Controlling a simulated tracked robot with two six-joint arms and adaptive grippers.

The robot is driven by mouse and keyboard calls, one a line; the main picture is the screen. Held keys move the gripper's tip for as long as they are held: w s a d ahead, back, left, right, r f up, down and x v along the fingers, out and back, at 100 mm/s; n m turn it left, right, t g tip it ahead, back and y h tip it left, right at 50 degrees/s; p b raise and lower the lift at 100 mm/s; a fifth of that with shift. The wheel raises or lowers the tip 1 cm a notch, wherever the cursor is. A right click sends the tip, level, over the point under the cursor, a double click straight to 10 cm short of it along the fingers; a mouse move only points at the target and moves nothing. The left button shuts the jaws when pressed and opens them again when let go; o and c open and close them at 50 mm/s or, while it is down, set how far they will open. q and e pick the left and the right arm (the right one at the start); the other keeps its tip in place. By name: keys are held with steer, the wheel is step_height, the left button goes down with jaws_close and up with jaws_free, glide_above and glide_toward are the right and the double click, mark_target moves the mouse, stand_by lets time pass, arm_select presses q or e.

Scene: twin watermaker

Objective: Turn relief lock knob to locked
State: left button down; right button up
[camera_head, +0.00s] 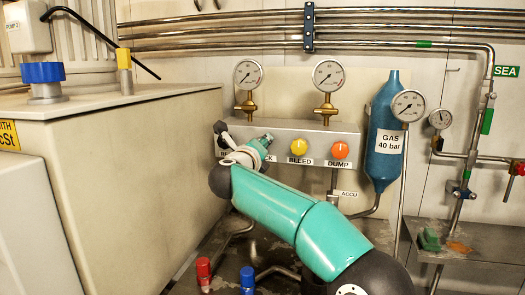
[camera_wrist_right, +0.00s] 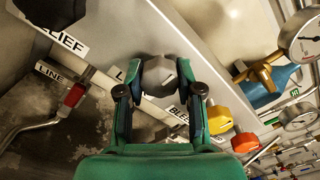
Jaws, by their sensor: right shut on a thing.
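In the right wrist view, a grey knob (camera_wrist_right: 157,72) sits on the grey panel beside a label that begins with L and is mostly covered. My right gripper (camera_wrist_right: 160,90) is shut on this knob, one finger on each side. In the head view my right arm reaches in from the lower right, and its gripper (camera_head: 225,138) is at the left part of the panel (camera_head: 315,130). There the arm covers most of the LOCK label (camera_head: 267,157), and I cannot make out the knob or its pointer position. My left gripper is not in view.
A black knob (camera_wrist_right: 62,10) by the RELIEF label is close to the grey knob. A yellow BLEED knob (camera_head: 299,147) and orange DUMP knob (camera_head: 340,150) are to the right. Gauges (camera_head: 248,74) stand above. A large beige cabinet (camera_head: 140,170) bounds the left.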

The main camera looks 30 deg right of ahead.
steer(key=shift+w+a+f, duration=0.1)
steer(key=shift+a+f, duration=0.05)
steer(key=shift+f, duration=0.25)
steer(key=o, duration=1.2)
steer(key=shift+c, duration=0.2)
steer(key=shift+r, duration=0.2)
steer(key=v, duration=1.2)
